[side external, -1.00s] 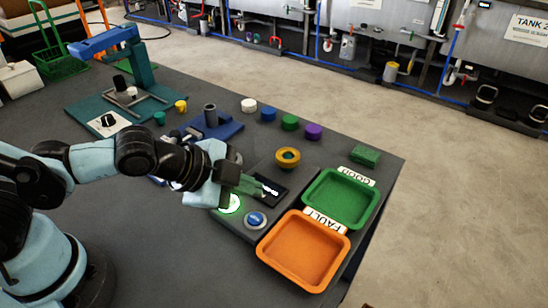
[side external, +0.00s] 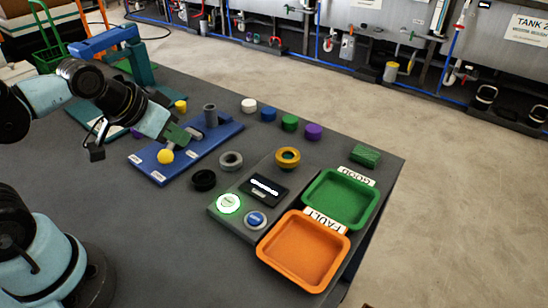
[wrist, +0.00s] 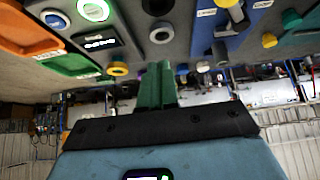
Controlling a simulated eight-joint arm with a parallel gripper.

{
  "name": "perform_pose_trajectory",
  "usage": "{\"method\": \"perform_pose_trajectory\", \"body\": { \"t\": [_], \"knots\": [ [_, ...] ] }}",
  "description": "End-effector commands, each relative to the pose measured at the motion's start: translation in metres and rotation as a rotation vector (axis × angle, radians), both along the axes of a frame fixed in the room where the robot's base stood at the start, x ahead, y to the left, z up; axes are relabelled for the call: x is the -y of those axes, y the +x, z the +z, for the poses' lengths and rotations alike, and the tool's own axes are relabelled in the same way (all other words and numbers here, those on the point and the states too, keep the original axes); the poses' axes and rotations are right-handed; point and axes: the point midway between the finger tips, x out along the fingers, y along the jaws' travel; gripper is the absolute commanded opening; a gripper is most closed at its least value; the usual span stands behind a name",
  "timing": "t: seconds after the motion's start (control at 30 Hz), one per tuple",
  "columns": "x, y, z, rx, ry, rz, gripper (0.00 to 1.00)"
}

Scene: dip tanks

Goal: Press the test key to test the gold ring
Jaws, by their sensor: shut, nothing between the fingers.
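The gold ring (side external: 288,157) sits at the back of the grey tester (side external: 225,216); it also shows in the wrist view (wrist: 117,69). The tester has a dark display (side external: 264,189) with lit white text too small to read. In front are a round key glowing white with a green rim (side external: 229,204) and a blue round key (side external: 256,219); their labels are not legible, so I cannot tell which is the test key. My gripper (side external: 187,133), with green fingers, is shut and empty, away from the tester, by the blue board. Its fingers also show in the wrist view (wrist: 157,87).
A green tray (side external: 310,214) marked GOOD and an orange tray (side external: 272,275) marked FAULT adjoin the tester. The blue board (side external: 160,175) carries a yellow knob and grey post. A grey ring (side external: 231,160) and black ring (side external: 203,180) lie between. Several coloured caps stand behind.

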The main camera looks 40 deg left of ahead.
Motion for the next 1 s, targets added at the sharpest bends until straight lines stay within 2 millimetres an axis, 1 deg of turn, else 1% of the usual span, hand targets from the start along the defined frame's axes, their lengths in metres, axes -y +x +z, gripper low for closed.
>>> {"method": "perform_pose_trajectory", "body": {
  "t": [0.23, 0.37, 0.47, 0.57, 0.8, 1.0],
  "knots": [
    [0.001, 0.001, 0.0, -0.003, 0.0, -0.005, 0.0],
    [0.01, 0.004, 0.004, -0.036, -0.013, -0.013, 0.0],
    [0.024, 0.008, 0.01, -0.092, -0.033, -0.024, 0.0],
    [0.044, 0.013, 0.016, -0.172, -0.053, -0.033, 0.0],
    [0.096, 0.021, 0.028, -0.375, -0.065, -0.037, 0.0],
    [0.136, 0.022, 0.033, -0.519, -0.038, -0.027, 0.0]
  ]
}}
